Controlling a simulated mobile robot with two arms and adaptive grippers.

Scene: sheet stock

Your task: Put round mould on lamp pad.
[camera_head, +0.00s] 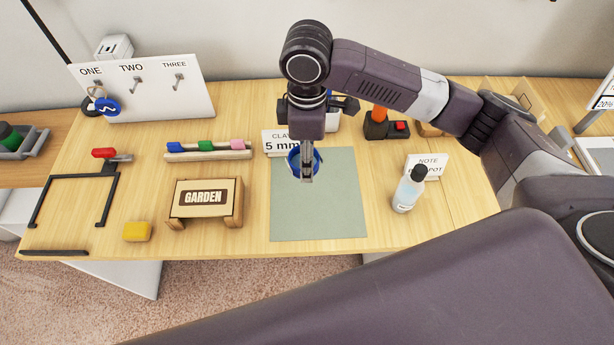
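My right arm comes in from the right, and its gripper (307,177) points straight down over the top of a grey-green mat. A blue round ring (291,162), which looks like the round mould, shows around and behind the fingers at the mat's upper edge. The fingers cover part of it, and I cannot tell whether they grip it. The grey-green mat (318,215) lies flat and otherwise bare; I see no label naming it the lamp pad. My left gripper is not in view.
A GARDEN block (203,198) stands left of the mat, with a yellow block (137,231) beside it. A CLAY 5 mm sign (280,143) is behind the ring. A hook board (150,85) stands back left.

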